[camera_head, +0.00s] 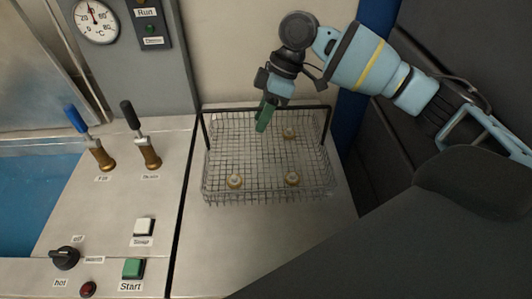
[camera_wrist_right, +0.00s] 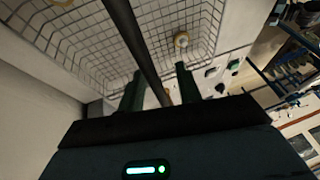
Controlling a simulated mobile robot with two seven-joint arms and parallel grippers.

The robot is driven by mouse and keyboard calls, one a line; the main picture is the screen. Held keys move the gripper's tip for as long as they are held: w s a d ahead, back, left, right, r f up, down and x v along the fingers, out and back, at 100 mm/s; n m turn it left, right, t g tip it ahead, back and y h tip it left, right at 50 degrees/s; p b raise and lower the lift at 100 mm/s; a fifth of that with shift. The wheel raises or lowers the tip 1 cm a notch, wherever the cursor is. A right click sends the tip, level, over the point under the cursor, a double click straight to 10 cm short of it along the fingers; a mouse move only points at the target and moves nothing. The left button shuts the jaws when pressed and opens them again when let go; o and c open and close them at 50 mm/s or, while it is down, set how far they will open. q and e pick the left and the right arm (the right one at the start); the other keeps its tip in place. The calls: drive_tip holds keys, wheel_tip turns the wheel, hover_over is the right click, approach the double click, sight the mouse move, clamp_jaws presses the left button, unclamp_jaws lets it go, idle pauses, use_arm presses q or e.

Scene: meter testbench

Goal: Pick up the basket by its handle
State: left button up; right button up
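The wire basket (camera_head: 225,150) stands on the metal worktop right of centre in the head view, with several small brass-coloured round parts (camera_head: 234,181) in it. Its black handle (camera_head: 310,109) stands up as an arch over the basket's far part. My right gripper (camera_head: 265,118) reaches down at the middle of the handle's top bar. In the right wrist view, the green fingers of the right gripper (camera_wrist_right: 161,85) are apart, and the dark handle bar (camera_wrist_right: 132,32) runs into the gap between them. I cannot tell whether either finger touches the bar. My left gripper is not in view.
Left of the basket is a panel with a blue-handled lever (camera_head: 77,120), a black-handled lever (camera_head: 134,125), a black knob (camera_head: 65,258), a green start button (camera_head: 133,268) and a white button (camera_head: 144,227). A blue water tank (camera_head: 30,195) is at far left. Worktop in front of the basket is clear.

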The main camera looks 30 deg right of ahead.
clamp_jaws()
idle(1.5)
